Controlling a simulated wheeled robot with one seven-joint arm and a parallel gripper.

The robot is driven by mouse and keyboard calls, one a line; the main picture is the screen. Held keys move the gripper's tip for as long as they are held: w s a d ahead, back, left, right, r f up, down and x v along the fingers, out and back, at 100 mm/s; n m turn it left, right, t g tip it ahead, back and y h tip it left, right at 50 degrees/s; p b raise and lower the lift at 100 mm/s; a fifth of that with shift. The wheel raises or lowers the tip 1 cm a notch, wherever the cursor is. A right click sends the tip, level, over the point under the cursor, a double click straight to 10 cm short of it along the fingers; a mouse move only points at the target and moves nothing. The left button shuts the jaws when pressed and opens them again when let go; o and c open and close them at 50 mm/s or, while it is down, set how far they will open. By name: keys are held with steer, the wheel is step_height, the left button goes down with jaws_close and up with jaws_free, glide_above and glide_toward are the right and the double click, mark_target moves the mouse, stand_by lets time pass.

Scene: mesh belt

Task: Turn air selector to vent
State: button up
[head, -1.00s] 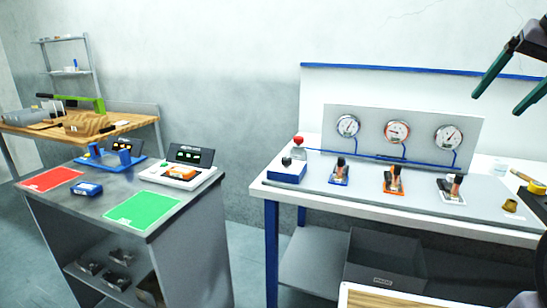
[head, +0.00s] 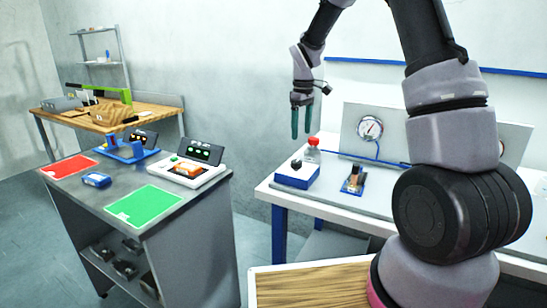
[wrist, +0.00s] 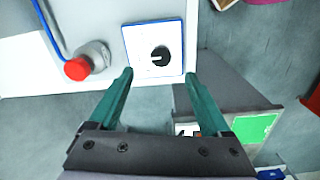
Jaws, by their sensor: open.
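The air selector looks to be the blue box (head: 297,178) with a pale top and a black knob (head: 296,164), at the left end of the white bench. In the wrist view its square blue-edged plate (wrist: 177,33) and round black knob (wrist: 160,55) are at upper middle. A white mark on the knob points left in that view. Any lettering is too small to read. My gripper (head: 301,124) is open and empty, pointing down above the box. In the wrist view its green fingertips (wrist: 159,76) lie just below the knob in the picture, apart from it.
A red-capped fitting (head: 313,148) stands close beside the box; its red cap (wrist: 76,70) is left of the fingers in the wrist view. A gauge panel (head: 368,130) and a lever valve (head: 353,182) are to the right. My arm hides much of the bench.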

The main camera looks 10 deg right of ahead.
mark_target(297, 161)
steer(key=f, duration=0.7)
steer(key=a+f, duration=0.1)
steer(key=f, duration=0.3)
steer(key=shift+w+f, duration=0.25)
steer(key=shift+w, duration=0.1)
jaws_close()
